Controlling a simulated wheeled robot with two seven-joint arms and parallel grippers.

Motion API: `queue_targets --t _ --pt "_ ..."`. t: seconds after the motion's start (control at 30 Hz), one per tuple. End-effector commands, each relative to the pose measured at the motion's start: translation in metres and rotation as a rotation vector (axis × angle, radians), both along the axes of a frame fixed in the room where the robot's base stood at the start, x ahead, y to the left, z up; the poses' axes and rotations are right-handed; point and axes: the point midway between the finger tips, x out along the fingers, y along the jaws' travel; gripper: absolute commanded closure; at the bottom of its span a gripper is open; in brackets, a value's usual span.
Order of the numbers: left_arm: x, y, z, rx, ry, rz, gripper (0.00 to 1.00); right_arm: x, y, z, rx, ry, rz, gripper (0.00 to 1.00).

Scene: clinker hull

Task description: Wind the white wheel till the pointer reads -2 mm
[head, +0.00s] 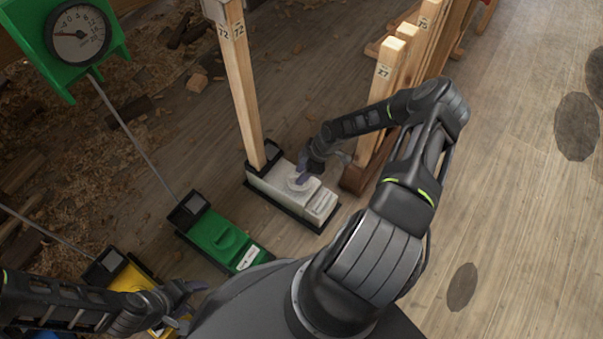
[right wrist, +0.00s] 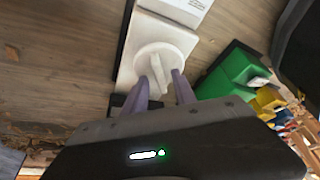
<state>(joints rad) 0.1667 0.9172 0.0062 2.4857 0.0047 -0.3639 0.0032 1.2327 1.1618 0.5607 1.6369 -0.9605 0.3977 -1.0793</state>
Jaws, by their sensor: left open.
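The white wheel (head: 300,180) with a raised grip bar sits on top of a white jack unit (head: 318,200). In the right wrist view the wheel (right wrist: 160,62) is close and its bar lies between my fingertips. My right gripper (right wrist: 162,78) is open, its purple fingers apart on either side of the bar; it also shows over the wheel in the head view (head: 304,172). My left gripper (head: 188,290) is open and empty at the lower left, near the yellow unit. A pointer dial (head: 78,33) on a green housing stands top left; its reading is too small to tell. No white unit's dial shows.
A wooden post (head: 242,90) stands at the white unit's far end. Several more posts (head: 382,85) stand to its right, close to my right arm. A green unit (head: 222,238) and a yellow unit (head: 130,280) lie to the left. Floor at the right is clear.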

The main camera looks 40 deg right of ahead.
Motion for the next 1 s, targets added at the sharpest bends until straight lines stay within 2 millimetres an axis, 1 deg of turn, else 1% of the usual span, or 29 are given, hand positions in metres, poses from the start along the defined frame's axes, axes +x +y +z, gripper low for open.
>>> queue_targets --t 0.07,0.47,0.87,1.0 --pt "0.0002 0.0001 0.0002 0.000 0.000 0.000 0.34 -0.0001 -0.0001 0.0003 0.000 0.000 0.000 0.67" --pt "0.0000 0.0000 0.0002 0.000 0.000 0.000 0.34 -0.0001 -0.0001 0.0005 0.000 0.000 0.000 0.99" --pt "0.0000 -0.0001 0.0001 0.000 0.000 0.000 0.34 0.0002 -0.0004 0.0006 -0.001 -0.001 0.000 1.00" --pt "-0.0005 -0.0004 0.0034 -0.001 0.000 -0.001 0.34 0.0000 0.0007 0.0018 -0.002 0.000 -0.031 1.00"
